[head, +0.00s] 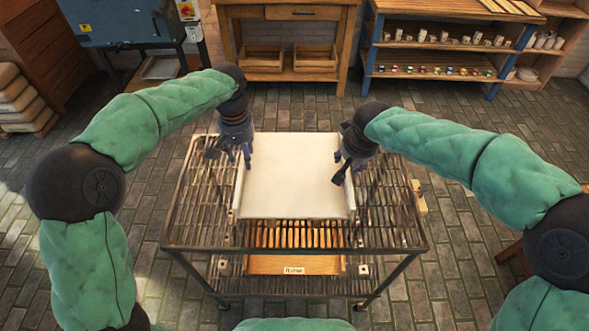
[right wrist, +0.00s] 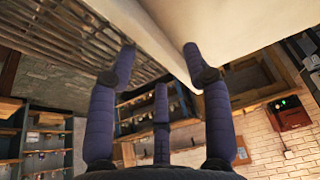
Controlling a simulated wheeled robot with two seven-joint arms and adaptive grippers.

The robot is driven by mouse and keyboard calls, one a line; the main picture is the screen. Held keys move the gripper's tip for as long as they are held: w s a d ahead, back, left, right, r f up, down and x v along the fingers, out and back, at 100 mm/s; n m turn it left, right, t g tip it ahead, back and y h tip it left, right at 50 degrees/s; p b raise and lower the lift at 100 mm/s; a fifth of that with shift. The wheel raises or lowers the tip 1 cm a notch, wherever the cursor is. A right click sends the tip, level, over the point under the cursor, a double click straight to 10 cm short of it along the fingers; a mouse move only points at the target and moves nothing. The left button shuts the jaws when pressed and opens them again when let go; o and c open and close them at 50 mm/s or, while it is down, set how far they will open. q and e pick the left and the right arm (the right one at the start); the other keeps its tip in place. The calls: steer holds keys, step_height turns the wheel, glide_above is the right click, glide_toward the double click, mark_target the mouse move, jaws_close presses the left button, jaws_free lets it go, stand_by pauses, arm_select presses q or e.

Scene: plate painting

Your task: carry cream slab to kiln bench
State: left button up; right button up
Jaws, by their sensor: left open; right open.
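The cream slab (head: 293,180) lies flat on top of the wire rack (head: 190,215) in the head view. My left gripper (head: 229,160) is open at the slab's left edge. My right gripper (head: 344,168) is open at its right edge. In the right wrist view the right gripper's fingers (right wrist: 158,52) are spread, with the pale slab's edge (right wrist: 250,25) running between them; contact cannot be told. A wooden bench (head: 290,13) stands at the back; whether it is the kiln bench is unclear.
A lower rack shelf holds a labelled wooden crate (head: 293,265). A blue-grey kiln-like box (head: 112,20) stands at back left, beside stacked sacks (head: 20,100). A blue-framed shelf (head: 440,52) with small pots is at back right. Brick floor is clear between rack and furniture.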

arm_select(q)
steer(key=shift+f, duration=1.55)
arm_select(e)
steer(key=shift+x, duration=1.55)
arm_select(q)
steer(key=shift+c, duration=0.2)
arm_select(e)
steer(key=shift+c, duration=0.2)
arm_select(q)
jaws_close()
arm_select(e)
jaws_close()
arm_select(q)
steer(key=shift+w+r, duration=0.1)
steer(key=shift+r, duration=0.1)
arm_select(e)
steer(key=shift+w+r, duration=0.15)
steer(key=shift+r, duration=0.1)
